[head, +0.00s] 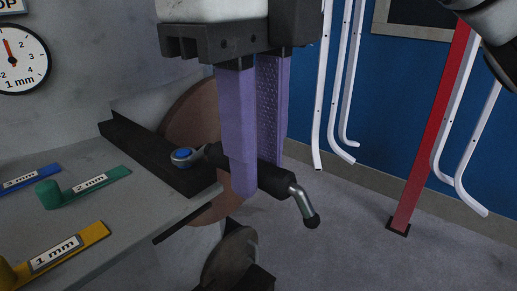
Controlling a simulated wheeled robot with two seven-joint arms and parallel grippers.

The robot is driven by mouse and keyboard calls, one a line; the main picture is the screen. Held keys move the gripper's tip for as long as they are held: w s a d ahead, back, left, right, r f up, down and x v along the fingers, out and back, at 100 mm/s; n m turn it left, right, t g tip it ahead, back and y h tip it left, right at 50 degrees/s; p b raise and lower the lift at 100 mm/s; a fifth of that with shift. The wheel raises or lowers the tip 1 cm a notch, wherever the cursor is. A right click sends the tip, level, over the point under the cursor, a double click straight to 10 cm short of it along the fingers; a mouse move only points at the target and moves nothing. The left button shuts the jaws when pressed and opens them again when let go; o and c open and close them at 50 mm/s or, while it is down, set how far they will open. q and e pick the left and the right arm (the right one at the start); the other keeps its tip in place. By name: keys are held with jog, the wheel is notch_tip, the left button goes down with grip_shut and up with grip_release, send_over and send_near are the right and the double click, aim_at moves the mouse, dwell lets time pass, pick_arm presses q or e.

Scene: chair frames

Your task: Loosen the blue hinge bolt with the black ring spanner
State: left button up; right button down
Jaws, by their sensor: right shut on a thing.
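The blue hinge bolt (181,154) sits on the black bar at the back edge of the grey bench. A metallic ring surrounds its blue head. From the ring the black ring spanner (213,152) runs right, toward my gripper. My right gripper (257,175) hangs from above with two purple fingers, shut on the dark handle. The near finger hides part of the handle. A thick black cylinder (276,181) shows right of the fingers, with a bent silver rod ending in a black knob. I cannot tell whether these belong to the spanner. My left gripper is not in view.
A brown disc (192,112) stands behind the black bar (150,158). Blue, green (92,184) and yellow (68,250) tags lie on the bench at left. Open floor lies between.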

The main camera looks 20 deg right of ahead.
jog(key=shift+r, duration=0.2)
jog(key=shift+r+p, duration=0.45)
jog(key=shift+p, duration=0.15)
jog(key=shift+r, duration=0.1)
notch_tip(320, 180, up, 2)
jog(key=shift+r+p, duration=0.15)
jog(key=shift+p, duration=1.05)
jog(key=shift+r+p, duration=0.75)
jog(key=shift+r, duration=0.45)
jog(key=shift+f, duration=0.1)
